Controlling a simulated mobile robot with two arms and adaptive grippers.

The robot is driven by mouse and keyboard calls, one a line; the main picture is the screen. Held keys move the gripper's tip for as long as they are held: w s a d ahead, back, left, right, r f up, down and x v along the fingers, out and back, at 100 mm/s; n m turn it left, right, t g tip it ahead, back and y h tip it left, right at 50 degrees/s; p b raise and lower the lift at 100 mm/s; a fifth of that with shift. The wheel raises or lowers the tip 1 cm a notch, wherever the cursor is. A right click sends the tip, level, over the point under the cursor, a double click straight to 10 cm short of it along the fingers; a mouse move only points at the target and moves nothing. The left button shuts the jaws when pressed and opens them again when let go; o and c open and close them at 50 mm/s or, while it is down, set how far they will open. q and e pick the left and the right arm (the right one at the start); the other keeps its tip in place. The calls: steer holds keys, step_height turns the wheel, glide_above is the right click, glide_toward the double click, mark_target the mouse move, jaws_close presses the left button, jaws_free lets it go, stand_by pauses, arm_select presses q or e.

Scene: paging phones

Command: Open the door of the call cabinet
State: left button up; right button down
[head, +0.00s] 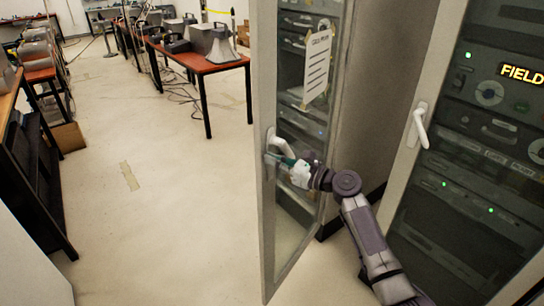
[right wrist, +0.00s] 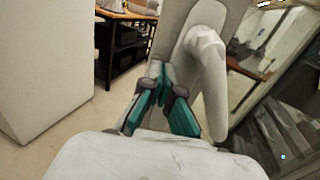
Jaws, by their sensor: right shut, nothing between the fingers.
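The call cabinet's glass door (head: 263,215) stands swung well open in the head view, its pale frame edge toward me. A printed sheet (head: 317,65) hangs on its glass. Its white lever handle (head: 279,144) is on the frame near the free edge. My right gripper (head: 274,158) is at the door's edge just below the handle. In the right wrist view the teal fingers (right wrist: 165,92) are shut and empty, left of the handle (right wrist: 211,85), not around it. Whether they touch the door I cannot tell. My left gripper is not in view.
A second cabinet with a lit FIELD sign (head: 521,74) stands at right, its door shut, with a white handle (head: 419,125). Red-topped tables (head: 205,67) with loudspeakers stand behind. A dark shelf (head: 35,170) is at left. The floor (head: 170,220) between is clear.

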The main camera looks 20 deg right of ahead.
steer(key=shift+w+a, duration=0.2)
